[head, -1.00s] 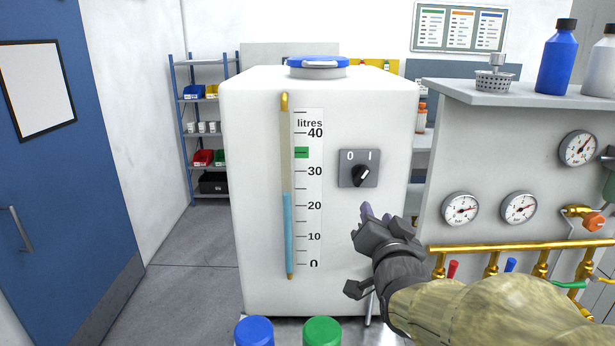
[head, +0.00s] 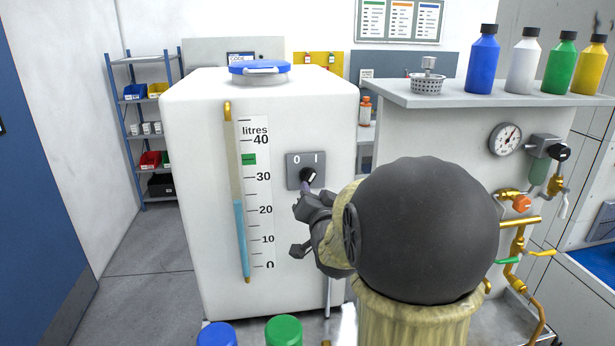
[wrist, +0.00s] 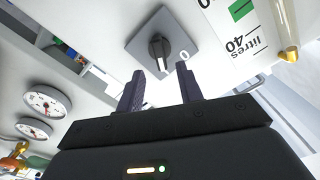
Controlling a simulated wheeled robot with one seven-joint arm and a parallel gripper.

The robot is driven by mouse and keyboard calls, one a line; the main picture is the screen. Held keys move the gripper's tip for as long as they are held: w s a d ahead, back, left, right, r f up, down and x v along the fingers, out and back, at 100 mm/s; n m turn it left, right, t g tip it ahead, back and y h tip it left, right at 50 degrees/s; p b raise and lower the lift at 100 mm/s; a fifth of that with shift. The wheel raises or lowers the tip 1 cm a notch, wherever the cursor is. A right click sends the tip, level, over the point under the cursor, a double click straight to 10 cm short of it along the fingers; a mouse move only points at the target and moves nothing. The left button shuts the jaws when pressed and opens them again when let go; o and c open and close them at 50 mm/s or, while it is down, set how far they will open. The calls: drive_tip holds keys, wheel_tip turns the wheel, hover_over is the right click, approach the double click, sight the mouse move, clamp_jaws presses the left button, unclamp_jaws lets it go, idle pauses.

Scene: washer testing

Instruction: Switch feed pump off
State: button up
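The black rotary knob (head: 309,177) sits on a grey switch plate (head: 293,170) marked 0 and I, on the front of the white tank (head: 190,200). Its pale pointer leans up and right, towards I. My gripper (head: 304,189) is just below the knob, partly hidden by my arm. In the wrist view my gripper (wrist: 161,75) is open, its two dark fingers apart, with the knob (wrist: 158,50) ahead of the gap between them. The fingers look clear of the knob. The 0 shows by the right finger; the I is not visible there.
A level gauge (head: 240,200) reads a little above 20 litres. A panel with a pressure gauge (head: 505,140) and brass pipes stands to the right, with bottles on its shelf (head: 400,92). A blue cap (head: 217,335) and a green cap (head: 284,331) are low in front.

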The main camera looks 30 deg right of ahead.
sight(310, 181)
drive_tip(key=p+x, duration=0.2)
drive_tip(key=x, duration=0.4)
drive_tip(key=shift+w+f+p, duration=0.1)
drive_tip(key=shift+w+p, duration=0.15)
drive_tip(key=shift+p, duration=0.05)
clamp_jaws()
